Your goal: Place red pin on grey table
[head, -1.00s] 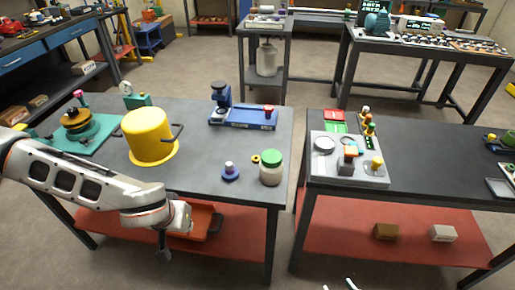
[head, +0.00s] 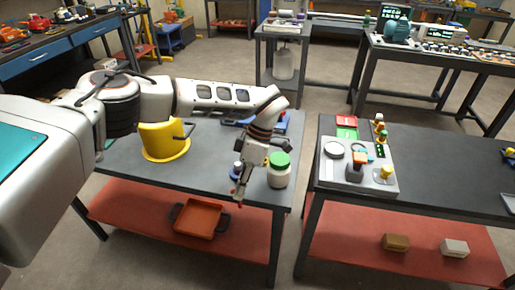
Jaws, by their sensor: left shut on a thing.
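My left gripper (head: 240,196) points down at the front edge of the near left grey table (head: 160,178), just left of the green-lidded jar (head: 279,170). It is shut on a small red thing (head: 240,206), seemingly the red pin, of which only a bit shows at the fingertips. I cannot tell whether the pin touches anything. My left arm hides much of the table's back and the blue fixture (head: 232,123). My right gripper is not in view.
A yellow pot (head: 163,142) stands on the left table. An orange tray (head: 199,218) lies on the red lower shelf. The right table (head: 445,165) has wide free room beside a grey panel (head: 335,178).

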